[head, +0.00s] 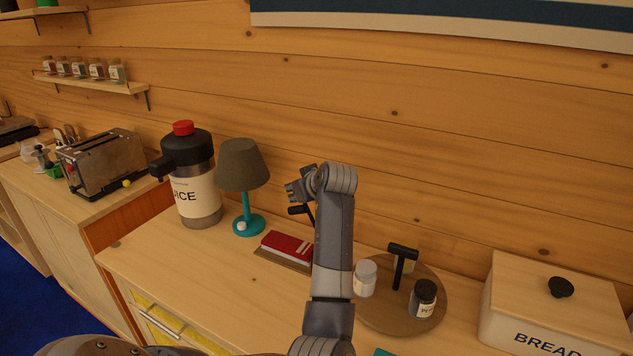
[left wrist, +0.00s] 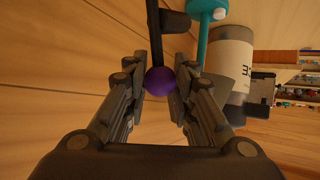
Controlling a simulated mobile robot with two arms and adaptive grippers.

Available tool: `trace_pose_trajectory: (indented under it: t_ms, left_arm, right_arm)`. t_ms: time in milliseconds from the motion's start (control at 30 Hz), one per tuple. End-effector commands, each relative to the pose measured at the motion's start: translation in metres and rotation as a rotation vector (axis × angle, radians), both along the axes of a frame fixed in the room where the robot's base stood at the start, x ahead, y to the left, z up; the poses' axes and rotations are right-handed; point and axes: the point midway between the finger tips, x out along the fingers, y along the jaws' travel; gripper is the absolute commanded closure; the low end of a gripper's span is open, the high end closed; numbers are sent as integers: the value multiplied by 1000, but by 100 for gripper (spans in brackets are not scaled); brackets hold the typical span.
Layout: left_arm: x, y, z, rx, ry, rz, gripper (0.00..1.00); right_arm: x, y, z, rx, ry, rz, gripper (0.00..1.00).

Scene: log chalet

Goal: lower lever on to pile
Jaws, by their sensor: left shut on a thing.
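A black lever (left wrist: 156,35) ends in a purple ball knob (left wrist: 160,81), seen between the fingers of my left gripper (left wrist: 160,88). My left gripper is shut on this knob. In the head view my left gripper (head: 299,190) is up near the log wall, and part of the black lever (head: 309,212) shows just below it, raised above the pile. The pile (head: 287,245) is a stack with a red top and pale edges, lying on a brown base (head: 270,257). My left arm hides the right part of the pile and base. My right gripper is not in view.
A teal lamp (head: 248,224) and a juice dispenser (head: 198,190) stand left of the pile. To the right are a round wooden tray (head: 433,289) with a white jar (head: 365,279) and a dark jar (head: 424,299), and a bread box (head: 545,300). The counter's front left is clear.

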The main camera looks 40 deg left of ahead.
Motion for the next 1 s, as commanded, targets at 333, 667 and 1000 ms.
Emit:
trace_pose_trajectory:
  t_ms: [333, 667, 1000]
  left_arm:
    - [-11, 45, -27, -326, -74, 1, 100]
    - [-18, 74, -70, -623, -146, -1, 100]
    - [-21, 85, -108, -821, -191, -4, 100]
  right_arm:
    - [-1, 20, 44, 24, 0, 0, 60]
    - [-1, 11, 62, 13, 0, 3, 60]
    - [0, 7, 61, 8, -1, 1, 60]
